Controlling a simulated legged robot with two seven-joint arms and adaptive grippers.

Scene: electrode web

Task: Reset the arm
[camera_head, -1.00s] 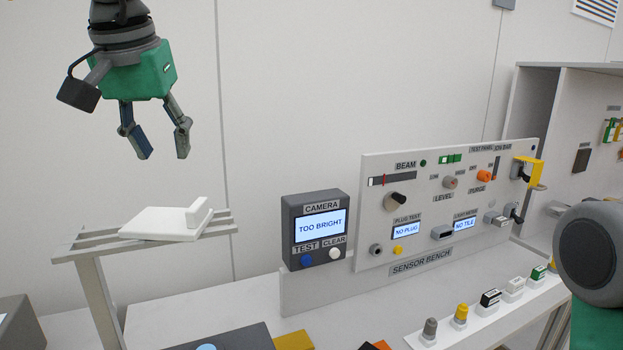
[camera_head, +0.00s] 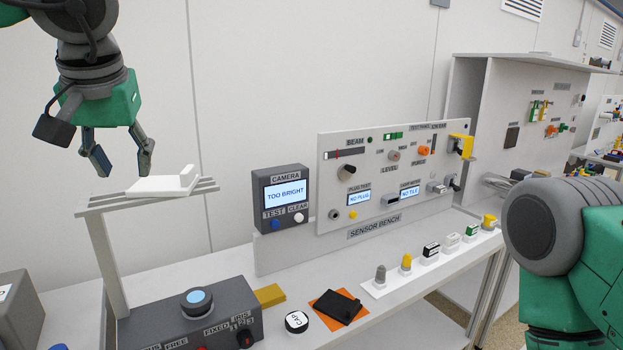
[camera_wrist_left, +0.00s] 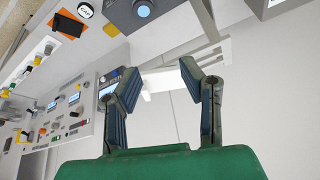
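My left gripper (camera_head: 124,165) hangs fingers down at the upper left in the head view. Its two fingers are apart with nothing between them; the left wrist view (camera_wrist_left: 162,82) also shows them spread and empty. A white plate with a small upright block (camera_head: 160,187) lies on a raised grey stand (camera_head: 108,204), just below and right of the fingers in the picture. The gripper appears clear of it, though depth is hard to judge. At the right edge, a grey and green part of my right arm (camera_head: 560,235) shows; its gripper is out of view.
The sensor bench panel (camera_head: 345,215) stands at centre, with the camera box (camera_head: 283,196) reading "TOO BRIGHT". In front are a grey control box (camera_head: 195,318), a round cap (camera_head: 297,322), a black piece (camera_head: 338,306) on an orange sheet, and a white strip (camera_head: 375,291) of several small parts.

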